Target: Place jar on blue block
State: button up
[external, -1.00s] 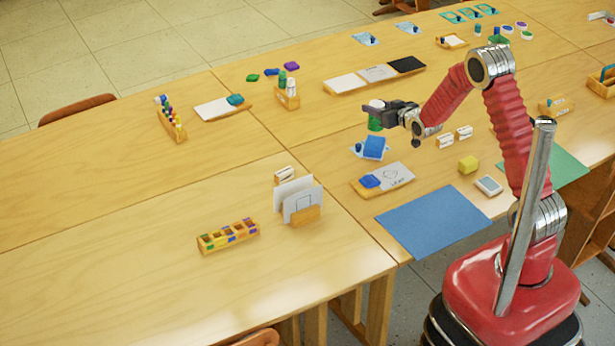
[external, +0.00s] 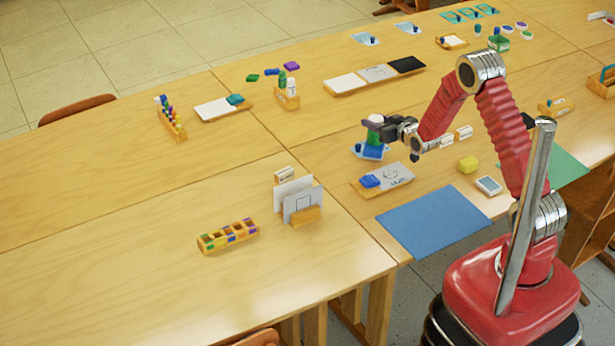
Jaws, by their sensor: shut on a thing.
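The jar (external: 374,135) is green with a pale lid, and my gripper (external: 378,131) is shut on it. The jar is upright, and its lower end is at the top of the blue block (external: 372,151). I cannot tell whether the jar touches the block or hangs just above it. The blue block sits on a light-coloured card on the table, and its upper part is hidden behind the jar and my gripper.
A wooden tray (external: 399,181) with a blue piece and a drawn card lies in front. A blue mat (external: 433,222), a yellow block (external: 468,164) and a small white-topped device (external: 488,185) lie nearer my base. Small white-labelled holders (external: 463,132) stand to the right.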

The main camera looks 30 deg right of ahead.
jog(key=o, duration=1.3)
jog(key=shift+f, duration=0.1)
jog(key=v, duration=1.2)
